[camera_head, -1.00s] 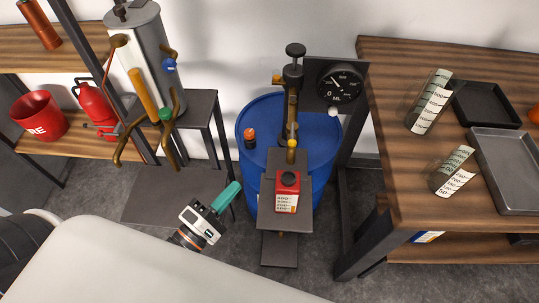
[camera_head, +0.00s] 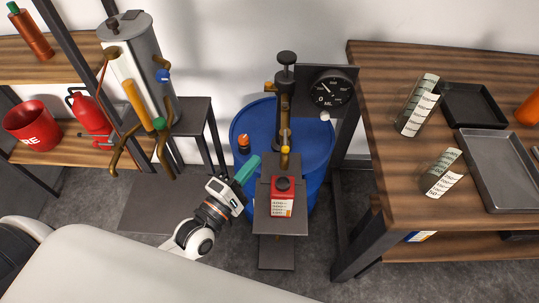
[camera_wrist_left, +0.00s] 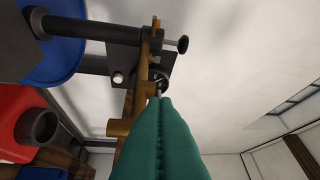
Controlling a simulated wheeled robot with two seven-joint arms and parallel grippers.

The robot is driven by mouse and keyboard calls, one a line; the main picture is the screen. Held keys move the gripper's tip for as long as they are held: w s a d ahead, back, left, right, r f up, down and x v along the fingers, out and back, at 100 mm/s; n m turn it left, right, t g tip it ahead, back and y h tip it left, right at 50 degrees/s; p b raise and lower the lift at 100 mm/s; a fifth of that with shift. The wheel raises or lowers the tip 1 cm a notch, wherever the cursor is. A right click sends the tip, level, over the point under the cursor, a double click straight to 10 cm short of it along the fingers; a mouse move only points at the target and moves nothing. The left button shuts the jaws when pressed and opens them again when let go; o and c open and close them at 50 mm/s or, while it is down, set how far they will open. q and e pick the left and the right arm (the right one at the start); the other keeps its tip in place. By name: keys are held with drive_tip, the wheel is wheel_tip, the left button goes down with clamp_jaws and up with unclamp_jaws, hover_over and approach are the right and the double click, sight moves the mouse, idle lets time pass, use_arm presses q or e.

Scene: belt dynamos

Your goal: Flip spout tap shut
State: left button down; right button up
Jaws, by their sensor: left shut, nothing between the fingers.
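The brass spout tap (camera_head: 285,141) with a yellow-tipped part is on the pump above the blue drum (camera_head: 318,155). A red can (camera_head: 283,197) with a dark top opening stands on the small platform below it. In the left wrist view the brass spout (camera_wrist_left: 118,127) is just left of my fingers, and the red can's dark neck (camera_wrist_left: 37,127) is at far left. My left gripper (camera_head: 254,162), with green fingers, is shut and empty, left of the spout. Its fingertips (camera_wrist_left: 164,99) overlap the brass tap in the wrist view; contact cannot be told. My right gripper is not in view.
A round ML gauge (camera_head: 332,90) is right of the pump. A metal cylinder with brass pipes (camera_head: 145,70) stands at left. A wooden table (camera_head: 385,160) with trays and measuring cylinders is at right. An orange-capped bottle (camera_head: 244,145) stands on the drum.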

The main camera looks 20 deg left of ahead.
sight(285, 141)
use_arm(q)
drive_tip(key=shift+w+d+r+p, duration=0.25)
drive_tip(key=shift+w+d, duration=0.4)
drive_tip(key=shift+d, duration=0.3)
drive_tip(key=shift+w+d+r+p, duration=0.15)
drive_tip(key=shift+w+d+p, duration=0.1)
drive_tip(key=shift+w+d, duration=0.55)
drive_tip(key=shift+s+d, duration=0.15)
